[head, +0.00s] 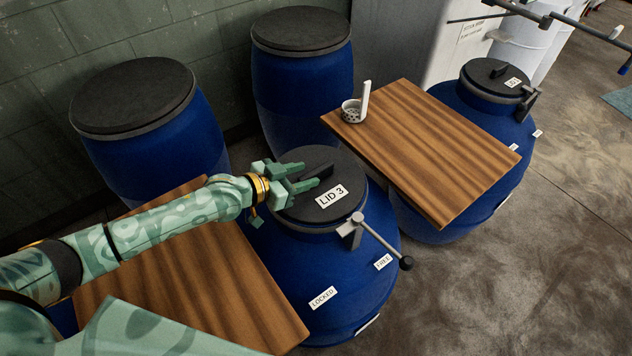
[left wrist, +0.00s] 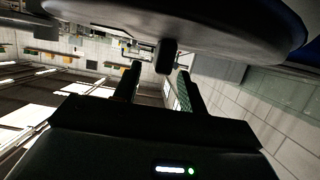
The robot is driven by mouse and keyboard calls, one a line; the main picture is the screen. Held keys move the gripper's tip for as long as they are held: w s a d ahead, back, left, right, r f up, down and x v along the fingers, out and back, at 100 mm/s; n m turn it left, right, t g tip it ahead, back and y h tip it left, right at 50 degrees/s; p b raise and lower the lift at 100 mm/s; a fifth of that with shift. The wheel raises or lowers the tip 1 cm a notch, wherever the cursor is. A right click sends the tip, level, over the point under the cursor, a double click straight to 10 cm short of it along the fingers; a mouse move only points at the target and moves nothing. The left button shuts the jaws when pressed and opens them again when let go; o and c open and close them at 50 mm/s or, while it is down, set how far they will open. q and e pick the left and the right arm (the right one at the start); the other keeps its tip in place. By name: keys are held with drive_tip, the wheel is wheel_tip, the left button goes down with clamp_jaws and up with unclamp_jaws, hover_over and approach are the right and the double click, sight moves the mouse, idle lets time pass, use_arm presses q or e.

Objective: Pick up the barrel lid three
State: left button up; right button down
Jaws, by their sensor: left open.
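Barrel lid three (head: 345,178) is a round dark lid with a grey rim and a "LID 3" label, lying on a blue barrel (head: 375,290). A dark raised handle stands on its far side, partly hidden by my gripper. My left gripper (head: 310,176) is open over the lid beside that handle. In the left wrist view, the lid (left wrist: 215,30) fills the top and the handle block (left wrist: 165,56) shows just ahead of the gap between the open fingers (left wrist: 157,78). It appears not gripped. My right gripper is not in view.
A grey clamp lever (head: 352,230) at the rim ends in a dark knob near the "FREE" label (head: 383,262); a "LOCKED" label (head: 322,297) is further left. Other blue barrels (head: 302,80) stand behind.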

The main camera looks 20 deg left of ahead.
sight(308, 174)
use_arm(q)
drive_tip(key=x, duration=0.3)
drive_tip(key=shift+f, duration=0.15)
clamp_jaws()
